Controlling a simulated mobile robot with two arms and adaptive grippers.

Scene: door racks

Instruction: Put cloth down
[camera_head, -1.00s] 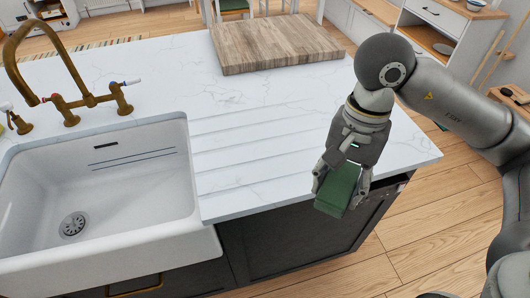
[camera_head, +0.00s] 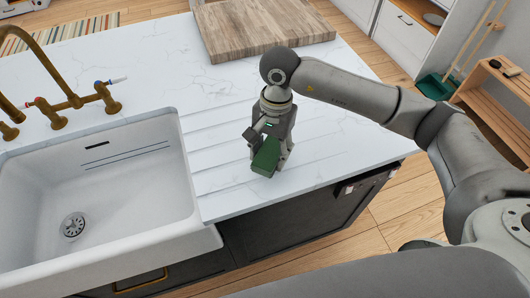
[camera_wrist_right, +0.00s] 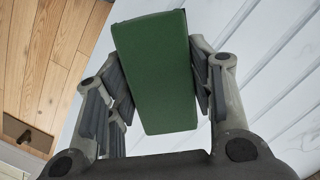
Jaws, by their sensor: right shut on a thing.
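The green cloth (camera_head: 266,157) looks like a folded block. My right gripper (camera_head: 268,152) is shut on it, over the white countertop (camera_head: 345,145) to the right of the sink. In the right wrist view the cloth (camera_wrist_right: 157,72) sits between the two fingers of the gripper (camera_wrist_right: 158,85), with the counter surface (camera_wrist_right: 258,60) behind it. I cannot tell whether the cloth touches the counter. My left gripper is not in view.
The white sink (camera_head: 95,180) with a brass faucet (camera_head: 68,102) is at the left. A wooden board (camera_head: 260,30) lies at the back of the counter. The counter between board and sink is clear. A wooden shelf (camera_head: 500,90) stands at the right.

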